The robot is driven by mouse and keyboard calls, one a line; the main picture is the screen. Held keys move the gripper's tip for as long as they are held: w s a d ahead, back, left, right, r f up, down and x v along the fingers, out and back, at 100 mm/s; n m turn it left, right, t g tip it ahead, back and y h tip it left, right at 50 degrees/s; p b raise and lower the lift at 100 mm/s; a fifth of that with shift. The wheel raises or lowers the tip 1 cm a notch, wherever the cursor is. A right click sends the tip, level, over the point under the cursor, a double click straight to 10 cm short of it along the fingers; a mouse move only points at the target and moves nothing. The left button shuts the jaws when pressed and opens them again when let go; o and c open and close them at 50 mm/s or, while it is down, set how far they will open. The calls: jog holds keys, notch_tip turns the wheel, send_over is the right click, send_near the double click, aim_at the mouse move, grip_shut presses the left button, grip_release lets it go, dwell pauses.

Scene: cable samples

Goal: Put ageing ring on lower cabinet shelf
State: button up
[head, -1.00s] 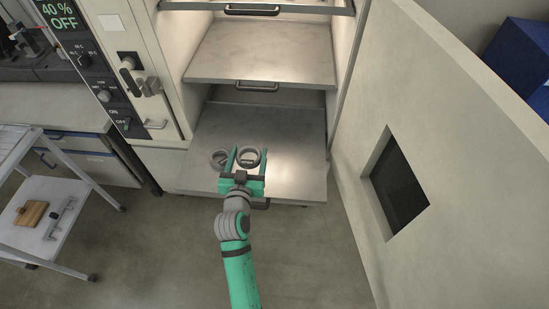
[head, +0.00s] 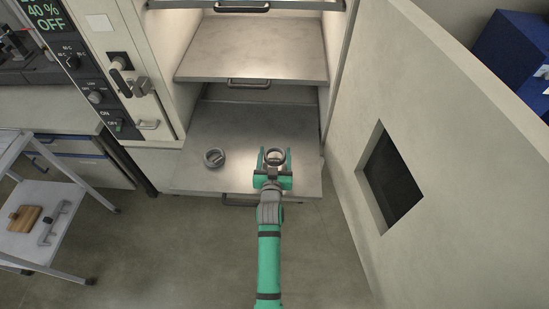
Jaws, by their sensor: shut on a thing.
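My gripper (head: 274,160) is shut on a grey ageing ring (head: 275,156), with one green finger on each side of it. It is over the front part of the pulled-out lower cabinet shelf (head: 240,130), right of the middle. I cannot tell whether the held ring touches the shelf. A second grey ring (head: 214,158) lies on the same shelf to the left, apart from my gripper. The middle shelf (head: 250,55) above is bare.
The open cabinet door (head: 450,130) with its dark window stands on the right. The control panel (head: 95,85) is on the left. A trolley (head: 60,215) holds a wooden block and a grey handled item at lower left. The lower shelf's rear is clear.

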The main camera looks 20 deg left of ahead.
jog(key=shift+f, duration=1.1)
jog(key=shift+f, duration=0.1)
jog(key=o, duration=1.1)
